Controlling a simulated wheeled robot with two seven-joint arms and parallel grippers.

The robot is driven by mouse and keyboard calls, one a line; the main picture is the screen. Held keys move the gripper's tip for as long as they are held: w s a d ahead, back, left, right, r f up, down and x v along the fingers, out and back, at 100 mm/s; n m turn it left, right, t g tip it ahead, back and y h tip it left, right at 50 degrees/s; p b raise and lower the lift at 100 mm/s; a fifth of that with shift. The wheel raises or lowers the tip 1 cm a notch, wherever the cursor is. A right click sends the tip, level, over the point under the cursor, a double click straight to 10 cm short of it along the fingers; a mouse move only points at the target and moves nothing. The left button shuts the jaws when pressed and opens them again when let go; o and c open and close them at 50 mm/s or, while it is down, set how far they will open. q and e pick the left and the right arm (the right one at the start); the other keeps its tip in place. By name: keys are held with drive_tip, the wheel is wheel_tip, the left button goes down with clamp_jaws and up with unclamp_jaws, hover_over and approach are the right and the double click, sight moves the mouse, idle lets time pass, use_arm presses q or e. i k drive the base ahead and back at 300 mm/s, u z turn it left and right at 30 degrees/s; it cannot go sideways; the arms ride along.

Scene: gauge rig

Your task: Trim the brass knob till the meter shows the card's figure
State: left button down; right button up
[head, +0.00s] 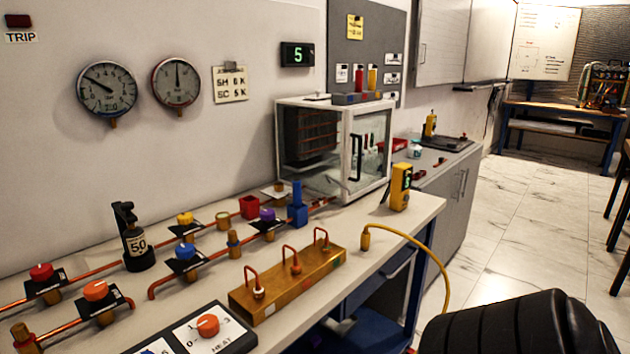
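A small upright brass knob (234,243) stands on a copper pipe at the middle of the bench. Another brass fitting (22,337) is at the lower left; I cannot tell for sure which is the task's knob. A yellow handheld meter (400,187) stands at the bench's right end; its reading is too small to read. A black digital display (297,54) on the wall shows a green 5. Two round dial gauges, left (107,89) and right (176,82), hang on the wall. A pale card (230,84) with handwritten lines hangs beside them. Neither gripper is in view.
The bench (415,215) carries coloured valve knobs, a black bottle jack-like item (138,243) marked 50, a brass block (290,284) with copper loops, and a glass-sided case (335,150). A yellow cable (430,249) hangs off the front edge. A black ribbed object (520,325) fills the lower right.

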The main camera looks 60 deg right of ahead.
sight(278, 186)
drive_tip(key=u, duration=0.25)
drive_tip(key=k, duration=1.15)
drive_tip(key=z, duration=2.1)
drive_tip(key=i, duration=0.5)
drive_tip(key=u, duration=0.05)
